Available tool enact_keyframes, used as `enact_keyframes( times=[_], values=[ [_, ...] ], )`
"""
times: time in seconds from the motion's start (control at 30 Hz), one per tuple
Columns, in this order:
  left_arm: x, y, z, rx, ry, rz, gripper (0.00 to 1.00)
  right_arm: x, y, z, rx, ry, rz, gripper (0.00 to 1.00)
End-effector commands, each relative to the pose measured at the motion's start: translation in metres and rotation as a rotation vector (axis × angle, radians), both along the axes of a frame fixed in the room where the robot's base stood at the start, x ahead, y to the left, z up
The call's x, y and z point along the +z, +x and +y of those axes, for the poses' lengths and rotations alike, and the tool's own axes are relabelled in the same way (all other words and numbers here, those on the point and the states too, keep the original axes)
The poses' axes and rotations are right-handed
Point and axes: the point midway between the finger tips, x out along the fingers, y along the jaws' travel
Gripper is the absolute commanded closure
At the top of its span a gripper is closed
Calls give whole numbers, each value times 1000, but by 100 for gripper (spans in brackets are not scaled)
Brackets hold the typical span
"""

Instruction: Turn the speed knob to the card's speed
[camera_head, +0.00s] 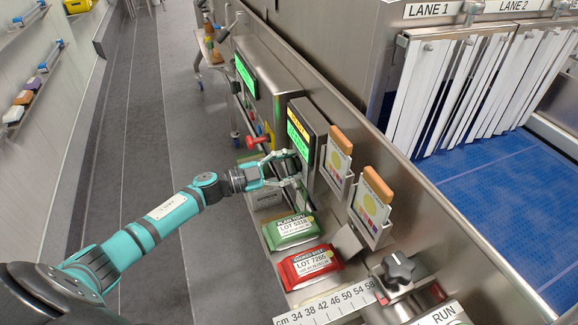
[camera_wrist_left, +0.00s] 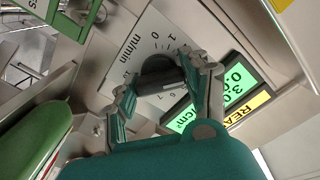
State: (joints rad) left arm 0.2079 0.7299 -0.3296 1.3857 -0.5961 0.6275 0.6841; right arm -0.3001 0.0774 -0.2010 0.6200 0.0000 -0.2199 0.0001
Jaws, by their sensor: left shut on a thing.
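The dark speed knob (camera_wrist_left: 158,75) sits on a pale dial plate (camera_wrist_left: 150,42) marked "m/min", with 0, 1, 6 and 7 readable in the left wrist view. My left gripper (camera_head: 292,169) reaches the panel below the green display; its fingers, also in the left wrist view (camera_wrist_left: 163,88), are shut on the knob's sides. The fingers hide the knob in the head view and some dial numbers in the wrist view. Two orange-topped cards, a farther one (camera_head: 338,163) and a nearer one (camera_head: 371,203), stand in holders; their print is too small to read. My right gripper is not in view.
A green-lit display (camera_head: 299,142) with a yellow band is above the knob. Green (camera_head: 289,230) and red (camera_head: 310,266) packs lie on the ledge, before a centimetre scale (camera_head: 326,305) and another black knob (camera_head: 398,269). A red button (camera_head: 253,143) is farther back.

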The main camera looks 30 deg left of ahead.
Motion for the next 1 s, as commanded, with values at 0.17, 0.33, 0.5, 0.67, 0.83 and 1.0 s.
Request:
enact_keyframes(
  times=[0.17, 0.33, 0.5, 0.67, 0.83, 1.0],
  values=[
    [0, 0, 0, -1, 1, 0, 85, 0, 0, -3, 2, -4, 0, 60],
    [-1, 0, 0, -1, 18, -15, 85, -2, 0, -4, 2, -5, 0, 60],
    [-2, -1, 0, -3, 70, -63, 85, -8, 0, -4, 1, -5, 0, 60],
    [-3, -1, 0, -2, 157, -139, 85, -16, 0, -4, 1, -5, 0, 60],
    [-4, -1, 0, -1, 273, -244, 85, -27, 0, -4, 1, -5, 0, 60],
    [-4, -1, 0, -2, 396, -352, 85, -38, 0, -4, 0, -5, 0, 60]
  ],
)
